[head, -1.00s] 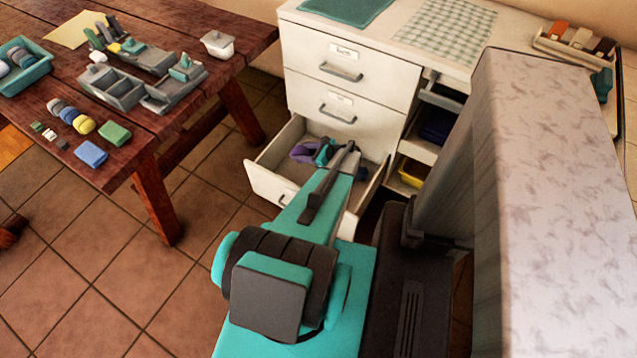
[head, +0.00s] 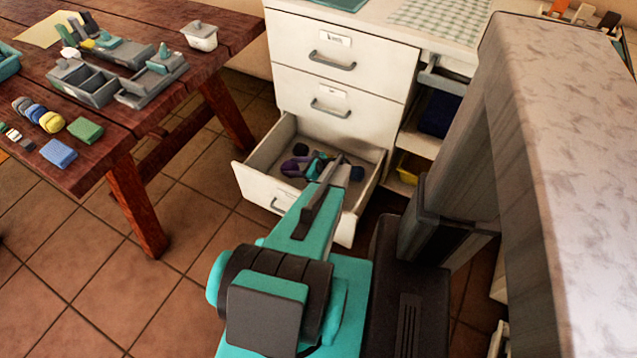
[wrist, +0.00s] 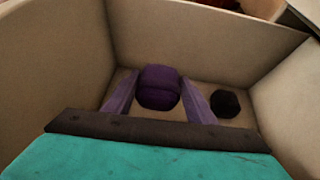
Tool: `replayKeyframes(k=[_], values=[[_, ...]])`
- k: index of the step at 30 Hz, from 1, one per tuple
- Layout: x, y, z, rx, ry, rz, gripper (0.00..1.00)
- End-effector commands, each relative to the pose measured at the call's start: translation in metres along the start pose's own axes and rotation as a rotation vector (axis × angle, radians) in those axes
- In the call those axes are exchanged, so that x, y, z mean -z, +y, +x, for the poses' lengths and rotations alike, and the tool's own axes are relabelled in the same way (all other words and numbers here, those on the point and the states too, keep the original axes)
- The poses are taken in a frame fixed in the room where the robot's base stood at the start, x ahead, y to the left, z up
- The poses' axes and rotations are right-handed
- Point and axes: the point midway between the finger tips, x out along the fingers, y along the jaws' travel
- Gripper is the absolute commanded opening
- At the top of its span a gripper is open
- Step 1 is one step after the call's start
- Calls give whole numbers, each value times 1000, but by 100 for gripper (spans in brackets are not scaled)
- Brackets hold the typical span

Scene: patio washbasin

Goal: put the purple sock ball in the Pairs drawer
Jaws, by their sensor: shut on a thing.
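The purple sock ball (wrist: 158,88) sits between the two fingers of my gripper (wrist: 159,80) in the wrist view. My gripper is shut on it, inside an open drawer (head: 258,188) low in the white cabinet. The drawer walls (wrist: 190,38) surround the ball in the wrist view, and it appears close to the drawer floor; I cannot tell whether it touches. In the head view my gripper (head: 312,168) reaches down into the drawer, and my arm hides part of it. No label on this drawer can be read.
A dark ball (wrist: 226,103) lies on the drawer floor, right of the purple one. Two closed drawers (head: 335,62) are above. A wooden table (head: 120,165) with trays and small blocks stands left. Open shelves (head: 418,140) are right of the drawers.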

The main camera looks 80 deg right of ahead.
Motion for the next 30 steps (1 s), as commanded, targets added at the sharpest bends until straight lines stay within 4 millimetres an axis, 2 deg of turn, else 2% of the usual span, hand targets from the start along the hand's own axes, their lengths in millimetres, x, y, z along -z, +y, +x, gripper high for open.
replayKeyframes(k=[11, 24, 30], values=[[2, 0, 2, -2, 0, 0, 29], [48, 0, 28, -3, 0, 1, 29], [54, 1, 32, -3, -1, -1, 29]])
